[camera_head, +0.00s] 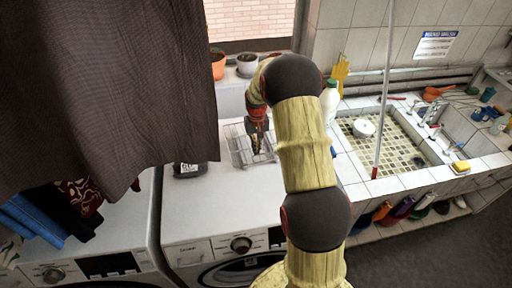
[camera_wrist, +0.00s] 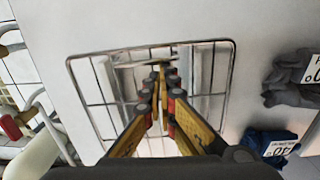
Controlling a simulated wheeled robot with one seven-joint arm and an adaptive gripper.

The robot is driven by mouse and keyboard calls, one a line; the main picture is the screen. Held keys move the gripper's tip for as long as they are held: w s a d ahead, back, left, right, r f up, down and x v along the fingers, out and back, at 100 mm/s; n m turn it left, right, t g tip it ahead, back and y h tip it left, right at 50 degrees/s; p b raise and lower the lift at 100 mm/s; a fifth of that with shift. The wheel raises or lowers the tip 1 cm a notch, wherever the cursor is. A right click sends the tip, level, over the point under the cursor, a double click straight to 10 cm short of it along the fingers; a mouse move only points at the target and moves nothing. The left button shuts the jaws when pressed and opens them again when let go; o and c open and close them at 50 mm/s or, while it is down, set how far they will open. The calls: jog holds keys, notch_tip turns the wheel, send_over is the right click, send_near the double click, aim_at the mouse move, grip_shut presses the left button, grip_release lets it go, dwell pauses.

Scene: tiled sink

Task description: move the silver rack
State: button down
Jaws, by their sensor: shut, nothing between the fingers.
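The silver rack (camera_head: 238,147) is a wire frame lying on top of the white washing machine in the head view. In the wrist view the rack (camera_wrist: 120,50) is a rectangular wire outline with a few crossbars, filling the middle. My gripper (camera_head: 256,148) points down over the right part of the rack in the head view. In the wrist view its fingertips (camera_wrist: 160,75) meet within the rack's outline, near its far side. The fingers are shut with nothing held. I cannot tell whether they touch the wires. My fingers hide part of the rack.
A dark item with a label (camera_head: 188,169) lies on the machine left of the rack, beside a hanging dark cloth (camera_head: 110,90). A white bottle (camera_head: 330,102) stands to the right, near the tiled sink (camera_head: 345,125). Plant pots (camera_head: 247,65) sit behind. The machine's front top (camera_head: 225,205) is clear.

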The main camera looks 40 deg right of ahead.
jog(key=s+a, duration=0.4)
jog(key=s, duration=0.6)
jog(key=s+a, duration=0.5)
jog(key=s, duration=0.5)
jog(key=shift+s+a+b, duration=0.15)
jog(key=shift+a+b, duration=0.15)
jog(key=shift+b, duration=0.05)
notch_tip(320, 180, up, 12)
